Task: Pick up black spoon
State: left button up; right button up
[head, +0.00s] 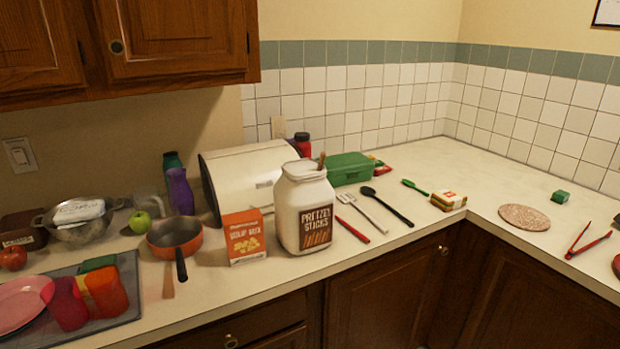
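The black spoon (387,206) lies flat on the counter in the head view, right of the pretzel sticks jar. Its oval bowl points to the back left and its handle runs toward the front edge on the right. A white slotted spatula (360,211) lies close beside it on the left. Nothing covers the spoon. Neither of my grippers shows in this view.
A large pretzel sticks jar (304,208) and a soup mix box (244,237) stand left of the spoon. A red utensil (352,229), a green spatula (415,187) and a sandwich (448,200) lie nearby. Bare counter (480,180) lies farther right.

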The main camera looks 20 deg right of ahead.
aim_at(368, 191)
jog(key=z, duration=1.15)
